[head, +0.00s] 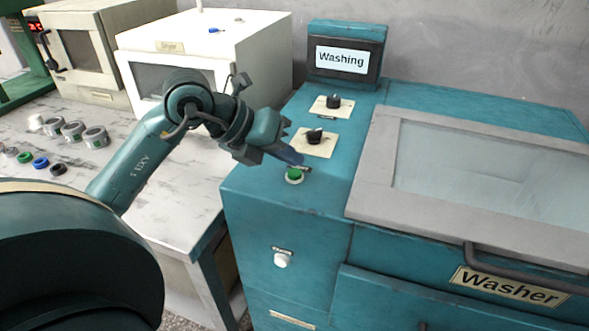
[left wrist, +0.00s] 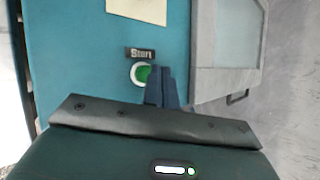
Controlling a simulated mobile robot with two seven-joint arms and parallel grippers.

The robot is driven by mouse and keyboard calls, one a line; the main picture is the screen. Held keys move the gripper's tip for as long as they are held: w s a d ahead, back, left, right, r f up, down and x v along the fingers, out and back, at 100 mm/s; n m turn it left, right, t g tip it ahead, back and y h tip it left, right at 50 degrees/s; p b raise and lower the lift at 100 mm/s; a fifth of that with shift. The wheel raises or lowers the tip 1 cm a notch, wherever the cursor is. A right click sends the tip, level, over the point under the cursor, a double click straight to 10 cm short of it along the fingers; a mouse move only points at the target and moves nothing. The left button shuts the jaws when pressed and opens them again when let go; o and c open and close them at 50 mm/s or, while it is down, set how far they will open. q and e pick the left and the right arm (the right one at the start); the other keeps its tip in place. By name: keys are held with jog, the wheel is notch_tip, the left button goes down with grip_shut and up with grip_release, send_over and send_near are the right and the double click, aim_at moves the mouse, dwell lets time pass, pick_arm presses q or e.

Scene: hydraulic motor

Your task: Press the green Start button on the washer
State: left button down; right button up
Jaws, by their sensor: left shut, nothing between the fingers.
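The teal washer (head: 260,220) has a small screen (head: 342,60) that reads "Washing". The green Start button (head: 295,174) sits in a white ring on its top panel, and it also shows in the left wrist view (left wrist: 143,74) beside a "Start" label. My left gripper (head: 297,159) is shut and empty, its fingertips just behind the button in the head view. In the left wrist view its fingertips (left wrist: 160,70) overlap the right edge of the button. I cannot tell whether they touch it. My right gripper is not in view.
Two black knobs (head: 333,102) (head: 314,136) stand on the panel behind the button. The grey-framed washer lid (head: 480,170) is closed to the right. A white button (head: 281,260) is on the front face. A table (head: 180,190) with a white dryer-like box (head: 215,50) and several small parts stands left.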

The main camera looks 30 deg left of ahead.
aim_at(288, 180)
pick_arm(q)
jog(key=shift+r, duration=0.1)
notch_tip(288, 180, up, 5)
jog(key=p, duration=0.4)
jog(key=shift+s, duration=0.1)
dwell(0.7)
